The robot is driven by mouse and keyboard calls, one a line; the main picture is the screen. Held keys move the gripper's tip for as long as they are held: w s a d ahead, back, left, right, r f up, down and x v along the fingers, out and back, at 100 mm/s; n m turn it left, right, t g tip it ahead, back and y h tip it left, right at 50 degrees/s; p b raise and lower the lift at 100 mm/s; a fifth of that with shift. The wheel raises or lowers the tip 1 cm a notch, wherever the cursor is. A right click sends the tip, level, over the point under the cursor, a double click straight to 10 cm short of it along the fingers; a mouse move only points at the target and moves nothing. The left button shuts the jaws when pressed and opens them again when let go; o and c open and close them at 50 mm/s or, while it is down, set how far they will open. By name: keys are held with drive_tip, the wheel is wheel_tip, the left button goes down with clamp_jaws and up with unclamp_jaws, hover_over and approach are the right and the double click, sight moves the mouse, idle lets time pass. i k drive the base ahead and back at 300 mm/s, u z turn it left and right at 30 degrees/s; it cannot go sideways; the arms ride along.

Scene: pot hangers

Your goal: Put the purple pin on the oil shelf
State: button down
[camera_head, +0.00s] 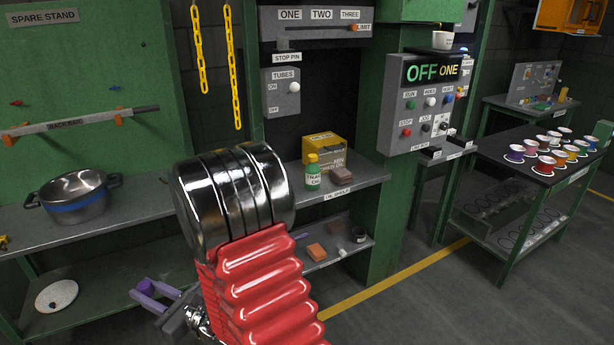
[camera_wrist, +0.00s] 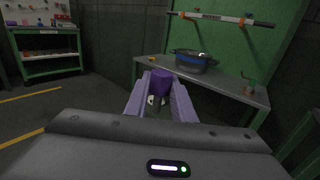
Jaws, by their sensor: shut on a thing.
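The purple pin (camera_wrist: 161,82) stands between the two lilac fingers of my gripper (camera_wrist: 160,95) in the wrist view. The gripper is shut on it, with its purple top above the fingertips and a grey lower part between them. In the head view my gripper (camera_head: 152,292) is low at the lower left, in front of the lower bench shelf; the pin cannot be told from the fingers there. The oil shelf (camera_head: 370,174) is the grey labelled ledge right of my red arm, higher than the gripper and well apart from it. My arm hides its left part.
A steel pot (camera_head: 76,196) sits on the left bench. A white disc (camera_head: 57,296) lies on the lower shelf.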

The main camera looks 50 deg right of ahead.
sight(356, 169)
drive_tip(key=u, duration=1.65)
drive_tip(key=i, duration=0.1)
drive_tip(key=z, duration=3.1)
drive_tip(key=i, duration=1)
drive_tip(key=u, duration=0.15)
drive_tip(key=k, duration=0.9)
drive_tip(key=u, duration=0.05)
